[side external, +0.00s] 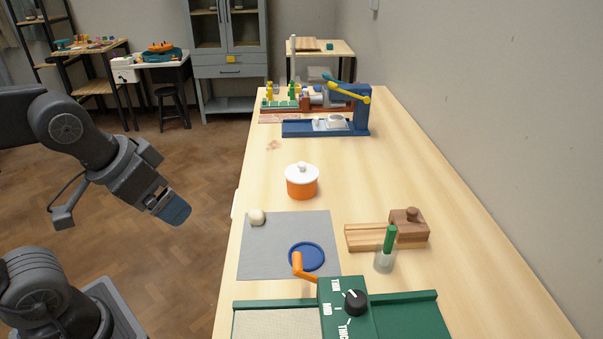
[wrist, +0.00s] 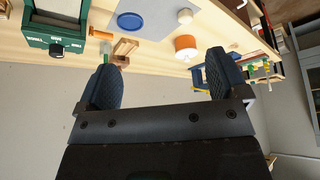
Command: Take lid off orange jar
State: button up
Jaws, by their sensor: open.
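The orange jar (side external: 302,187) stands upright on the wooden table, with its white lid (side external: 301,172) and round white knob on top. In the wrist view the orange jar (wrist: 186,44) appears upside down near the top, between the fingers' directions, with what looks like its white lid (wrist: 186,54) facing the lower side. My gripper (side external: 174,209) is off the left side of the table, above the floor and well apart from the jar. In the wrist view my gripper (wrist: 162,80) shows its two dark fingers spread wide with nothing between them.
Table around the jar is clear.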

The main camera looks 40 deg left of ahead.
jog(key=shift+o, duration=0.6)
jog(key=w+a+r, duration=0.1)
jog(key=w+r, duration=0.3)
jog(key=w, duration=0.7)
jog(key=g, duration=0.1)
send_over(300, 165)
jog(key=s, duration=0.2)
jog(key=shift+n, duration=0.3)
notch_tip(300, 165, down, 14)
jog(key=shift+w+r, duration=0.1)
jog(key=shift+x, duration=3.1)
jog(key=shift+a, duration=0.1)
